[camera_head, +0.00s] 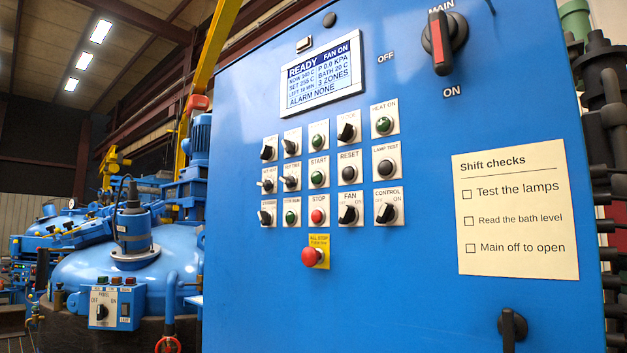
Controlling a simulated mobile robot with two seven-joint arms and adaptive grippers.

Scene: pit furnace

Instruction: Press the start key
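The start key (317,179) is a round green button on a white plate labelled START, in the middle of the blue control cabinet's key field. The red stop key (317,216) sits directly below it, and another green button (318,142) sits directly above. The reset key (348,173) is black and just to the right. The display (322,72) reads READY, FAN ON and ALARM NONE. Neither of my grippers is in view.
A red mushroom button (311,256) on a yellow plate juts out below the keys. The main switch (443,45) is at the upper right, above a door handle (512,328). A paper note (515,210) is on the right. The blue furnace (110,275) stands at left.

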